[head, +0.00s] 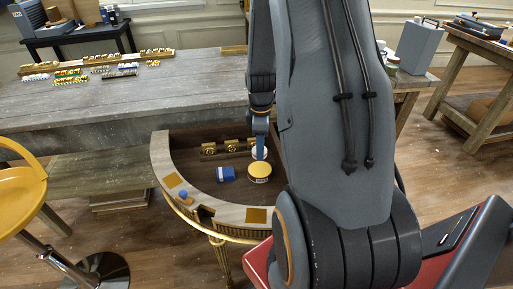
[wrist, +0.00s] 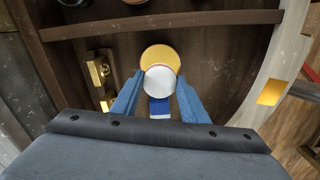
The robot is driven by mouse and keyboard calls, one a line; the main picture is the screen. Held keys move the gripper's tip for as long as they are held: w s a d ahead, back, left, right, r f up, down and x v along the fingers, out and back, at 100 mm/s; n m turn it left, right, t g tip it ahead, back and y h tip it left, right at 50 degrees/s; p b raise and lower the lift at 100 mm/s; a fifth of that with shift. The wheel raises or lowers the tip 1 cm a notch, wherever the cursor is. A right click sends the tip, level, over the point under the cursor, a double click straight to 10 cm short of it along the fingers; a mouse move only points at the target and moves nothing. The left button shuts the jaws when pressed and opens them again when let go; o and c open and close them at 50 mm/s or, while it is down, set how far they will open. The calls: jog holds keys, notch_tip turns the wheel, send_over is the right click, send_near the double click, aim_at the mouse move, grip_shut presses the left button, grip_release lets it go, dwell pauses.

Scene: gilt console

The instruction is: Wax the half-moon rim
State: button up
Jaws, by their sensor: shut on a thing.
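The half-moon console's pale grey rim (head: 160,155) curves around a dark brown recessed floor; it also shows in the wrist view (wrist: 268,62). My gripper (head: 260,153) reaches down into the recess. Its blue fingers (wrist: 160,82) are shut on a white round piece (wrist: 160,80), which also shows in the head view (head: 262,153). A tin with a yellow top (head: 260,170) is beside it and partly hidden by the white piece in the wrist view (wrist: 160,56). A small blue-knobbed piece (head: 184,196) sits on the rim's left front.
A blue block (head: 225,174) lies left of the tin. Gilt mounts (head: 208,149) stand along the back. Gold squares (head: 256,215) mark the rim. The grey bench (head: 120,105) behind has small parts at its back; a yellow stool (head: 20,190) stands at left.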

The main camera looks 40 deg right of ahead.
jog(key=shift+f+b, duration=2.55)
jog(key=shift+f, duration=0.45)
jog(key=shift+f, duration=0.5)
jog(key=shift+s+f, duration=0.1)
dwell(0.5)
jog(key=shift+r+p, duration=2.95)
jog(key=shift+r, duration=0.6)
